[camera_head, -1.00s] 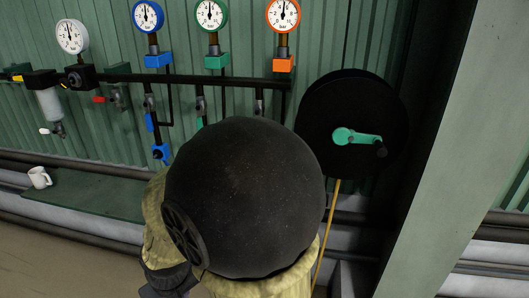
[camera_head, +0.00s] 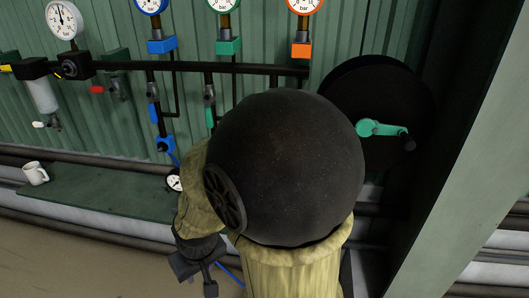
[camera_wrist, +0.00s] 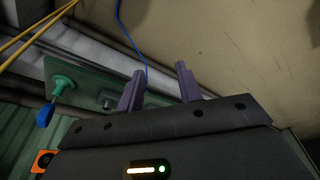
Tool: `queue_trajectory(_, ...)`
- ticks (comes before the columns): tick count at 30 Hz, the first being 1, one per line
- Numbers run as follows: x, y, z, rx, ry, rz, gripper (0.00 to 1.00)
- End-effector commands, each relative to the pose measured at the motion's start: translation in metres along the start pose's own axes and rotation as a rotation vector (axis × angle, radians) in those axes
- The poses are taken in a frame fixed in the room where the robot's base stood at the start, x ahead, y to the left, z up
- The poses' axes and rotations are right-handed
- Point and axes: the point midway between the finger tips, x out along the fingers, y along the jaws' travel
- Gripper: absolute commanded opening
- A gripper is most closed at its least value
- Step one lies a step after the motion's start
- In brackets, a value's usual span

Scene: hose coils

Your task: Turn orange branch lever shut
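The orange branch shows its gauge (camera_head: 304,6) and orange block (camera_head: 302,50) at the top in the head view. Its lever is not visible there; my dark round arm joint covers the area below the pipe. My gripper (camera_head: 197,268) hangs at the lower middle of the head view, in front of and below the manifold. In the wrist view my gripper (camera_wrist: 160,71) is open, its two purple fingers apart with nothing held between them. An orange part with a dark centre (camera_wrist: 42,161) is at the lower left there; I cannot tell what it is.
Blue (camera_head: 162,47) and green (camera_head: 229,47) branches hang left of the orange one. A black reel with a green crank (camera_head: 380,128) is right. A mug (camera_head: 35,173) stands on the green shelf (camera_head: 100,198). A blue hose (camera_wrist: 143,50) passes beyond the fingers.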

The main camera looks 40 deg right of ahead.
Motion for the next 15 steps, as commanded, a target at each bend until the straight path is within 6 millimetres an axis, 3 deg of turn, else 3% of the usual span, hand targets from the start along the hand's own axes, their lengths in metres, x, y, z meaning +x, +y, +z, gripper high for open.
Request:
queue_trajectory(8, -0.004, 0.029, -0.066, 0.237, 0.154, 0.024, 0.35)
queue_trajectory(15, 0.000, 0.092, -0.127, 0.507, 0.388, 0.139, 0.35)
